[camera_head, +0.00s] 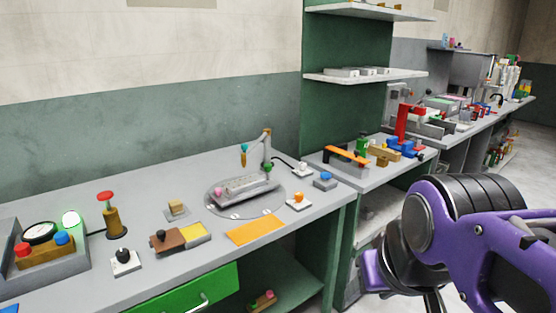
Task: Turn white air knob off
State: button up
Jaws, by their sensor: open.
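A small white knob-like piece (302,168) stands on a pale base at the back right of the near bench (70,204). A dark line runs from it toward the round press plate. It is too small to tell which way it is turned or whether it is the white air knob. Two other knobs sit on white bases: an orange knob (299,197) in front of it, and a black knob (123,255) at the front left. My purple and black arm fills the lower right, apart from these knobs. I cannot make out my gripper's fingertips.
A round plate with a grey press (245,188) and a jointed stand is on the bench. Shelves (365,76) rise behind. An open green drawer (188,291) is in front.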

aim_at(302, 166)
jog(key=i+l+u, duration=0.3)
jog(key=i+l, duration=0.3)
jog(key=i+l+u, duration=0.25)
jog(key=i+l, duration=0.4)
jog(key=l, duration=0.15)
